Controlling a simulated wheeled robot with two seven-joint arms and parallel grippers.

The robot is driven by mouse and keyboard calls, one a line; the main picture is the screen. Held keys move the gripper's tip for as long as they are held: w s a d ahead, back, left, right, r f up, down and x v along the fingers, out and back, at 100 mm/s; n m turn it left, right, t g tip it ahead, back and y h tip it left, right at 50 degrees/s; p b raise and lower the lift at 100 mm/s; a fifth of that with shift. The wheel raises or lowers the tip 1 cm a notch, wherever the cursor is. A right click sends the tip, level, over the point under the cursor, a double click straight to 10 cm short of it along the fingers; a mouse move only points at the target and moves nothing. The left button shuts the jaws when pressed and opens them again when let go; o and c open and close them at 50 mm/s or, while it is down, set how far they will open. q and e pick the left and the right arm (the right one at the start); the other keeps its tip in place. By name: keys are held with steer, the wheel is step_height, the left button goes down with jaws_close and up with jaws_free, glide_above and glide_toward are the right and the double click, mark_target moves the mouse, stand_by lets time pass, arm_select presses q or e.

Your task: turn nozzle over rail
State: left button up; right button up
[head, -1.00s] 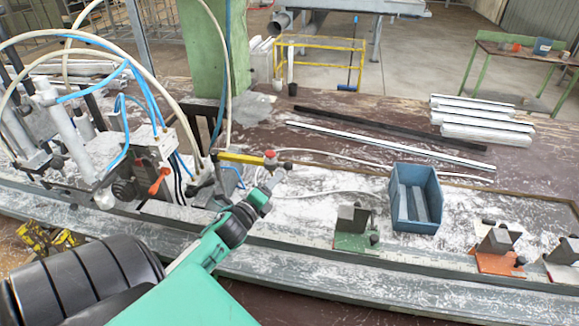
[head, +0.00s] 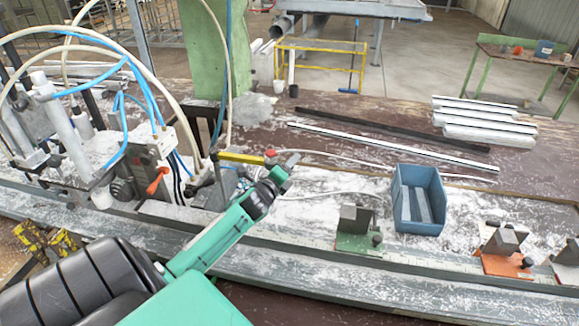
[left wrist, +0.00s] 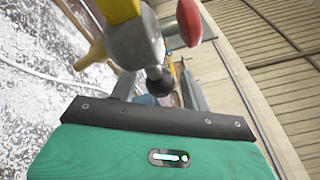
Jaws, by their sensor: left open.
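The nozzle arm is a yellow bar (head: 241,158) with a red knob (head: 270,153) at its right end, beside the hose-fed machine on the bench. In the left wrist view its grey round body (left wrist: 135,42) and red knob (left wrist: 189,22) are large and close, ahead of the gripper. My left gripper (head: 284,168) is open, just right of and below the red knob, overlapping the bar's end in the head view. I cannot tell whether it touches. The long grey rail (head: 420,288) runs along the bench's front edge. My right gripper is out of view.
A blue bin (head: 418,210) with grey pieces stands right of the gripper. A green-based clamp (head: 357,238) and an orange-based clamp (head: 502,255) sit along the rail. A green post (head: 200,50) and looping hoses (head: 165,75) rise at the left. White profiles lie behind.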

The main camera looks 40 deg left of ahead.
arm_select(q)
steer(key=c, duration=0.9)
jaws_close()
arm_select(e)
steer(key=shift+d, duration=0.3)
